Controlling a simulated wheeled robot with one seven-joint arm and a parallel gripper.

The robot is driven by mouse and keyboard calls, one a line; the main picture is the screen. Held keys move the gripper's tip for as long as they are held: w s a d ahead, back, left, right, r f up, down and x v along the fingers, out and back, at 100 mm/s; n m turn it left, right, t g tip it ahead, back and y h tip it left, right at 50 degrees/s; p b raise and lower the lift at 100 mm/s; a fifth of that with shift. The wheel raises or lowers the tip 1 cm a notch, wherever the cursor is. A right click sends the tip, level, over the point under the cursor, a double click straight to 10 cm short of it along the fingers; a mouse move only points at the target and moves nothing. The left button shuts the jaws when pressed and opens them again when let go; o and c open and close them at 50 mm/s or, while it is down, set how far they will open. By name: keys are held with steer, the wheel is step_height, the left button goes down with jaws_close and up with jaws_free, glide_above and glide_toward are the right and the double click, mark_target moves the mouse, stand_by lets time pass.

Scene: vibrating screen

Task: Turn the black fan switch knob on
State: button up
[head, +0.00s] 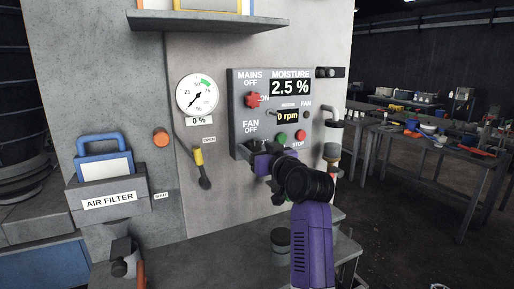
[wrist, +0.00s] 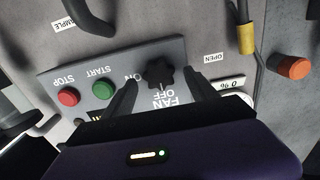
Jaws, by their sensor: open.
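The black fan switch knob (wrist: 156,73) shows in the wrist view, which is turned upside down. It is a lobed knob on the grey control panel (wrist: 60,82), with FAN OFF lettered below it and ON to its left in that view. My gripper (wrist: 163,79) is open, with one dark finger on each side of the knob and visible gaps between. I cannot tell whether the fingertips reach past the knob's face. In the head view my gripper (head: 258,149) is at the panel's lower left and mostly hides the knob. The knob's exact pointing is unclear.
A red mains knob (head: 252,100) sits above. The green START button (wrist: 103,90) and red STOP button (wrist: 68,97) are beside the fan knob. The displays read 2.5 % and 0 rpm.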

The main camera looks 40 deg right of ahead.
steer(key=c, duration=1.4)
steer(key=shift+o, duration=0.2)
steer(key=shift+m, duration=0.3)
steer(key=m+p, duration=0.2)
steer(key=m, duration=0.2)
steer(key=shift+d, duration=0.15)
steer(key=m+p, duration=0.1)
steer(key=m, duration=0.4)
steer(key=shift+d+p, duration=0.1)
steer(key=shift+p, duration=0.2)
steer(key=m+p, duration=0.1)
steer(key=m, duration=0.3)
steer(key=shift+f+p, duration=0.1)
steer(key=shift+p, duration=0.3)
steer(key=shift+d+f+m+p, duration=0.15)
steer(key=shift+m+p, duration=0.55)
steer(key=shift+m, duration=1.4)
steer(key=shift+f, duration=0.1)
